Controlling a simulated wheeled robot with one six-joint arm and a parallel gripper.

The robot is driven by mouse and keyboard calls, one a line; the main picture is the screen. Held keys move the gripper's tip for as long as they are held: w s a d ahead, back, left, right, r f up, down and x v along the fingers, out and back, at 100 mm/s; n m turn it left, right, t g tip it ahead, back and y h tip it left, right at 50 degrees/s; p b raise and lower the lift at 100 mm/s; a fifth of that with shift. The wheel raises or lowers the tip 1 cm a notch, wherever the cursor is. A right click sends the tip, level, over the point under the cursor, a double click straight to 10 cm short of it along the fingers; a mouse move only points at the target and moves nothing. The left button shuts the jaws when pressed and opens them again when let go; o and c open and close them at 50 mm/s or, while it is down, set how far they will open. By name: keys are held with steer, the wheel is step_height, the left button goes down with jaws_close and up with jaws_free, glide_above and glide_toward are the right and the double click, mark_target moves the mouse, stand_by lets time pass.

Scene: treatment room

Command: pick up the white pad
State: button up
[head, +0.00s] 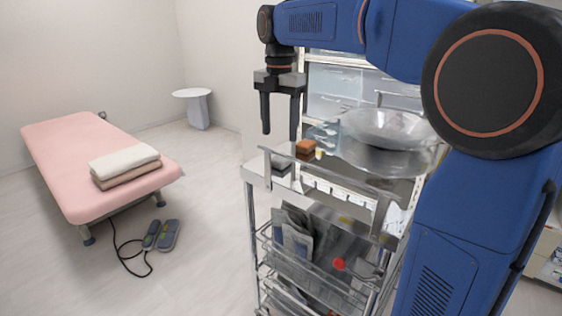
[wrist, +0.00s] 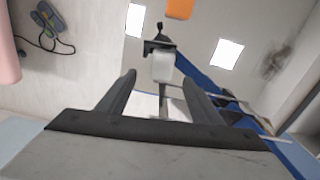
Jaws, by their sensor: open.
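The white pad (head: 282,163) lies on the shiny metal top of the cart (head: 333,185), near its left end, partly behind the front rail. In the wrist view the pad (wrist: 163,67) is a small pale block just beyond the fingertips, roughly centred between them. My gripper (head: 280,134) is open and empty, pointing down above the pad with a gap between. In the wrist view both gripper fingers (wrist: 159,80) are spread apart.
An orange-brown block (head: 305,148) sits close to the pad, and it also shows in the wrist view (wrist: 179,8). A metal bowl (head: 385,128) stands to the right. A raised rail edges the cart top. The mirror-like surface shows reflections. A pink bed (head: 70,150) stands left.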

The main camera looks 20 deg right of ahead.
mark_target(281, 161)
steer(key=shift+s+d+f, duration=0.1)
steer(key=shift+f, duration=1.75)
steer(key=shift+s+d+f, duration=0.1)
steer(key=shift+f, duration=1.7)
steer(key=shift+c, duration=0.3)
steer(key=c, duration=1.1)
